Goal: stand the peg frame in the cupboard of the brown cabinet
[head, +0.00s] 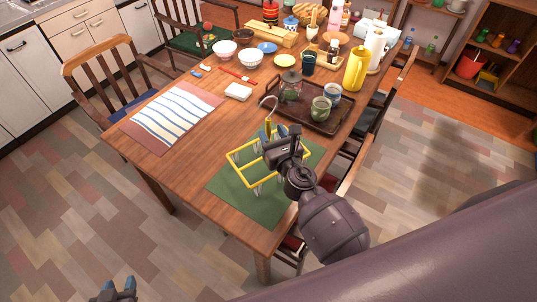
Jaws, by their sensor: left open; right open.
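The peg frame (236,170), a yellow frame with pale upright pegs, stands on a green mat (268,215) at the near end of the wooden table. My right gripper (272,131) is open over the frame's far side, and its arm hides part of the frame. I cannot tell whether its fingers touch the frame. My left gripper (118,287) is open and empty over the floor at the bottom left, away from the table. A brown cabinet (513,59) with open shelves stands at the upper right, partly cut off; I see no cupboard door on it.
A dark tray (330,127) with mugs and a glass jar lies just beyond the frame. A striped cloth (172,117) lies to the left. A yellow jug (356,68), bowls and bottles crowd the far end. Chairs line the table; floor at right is open.

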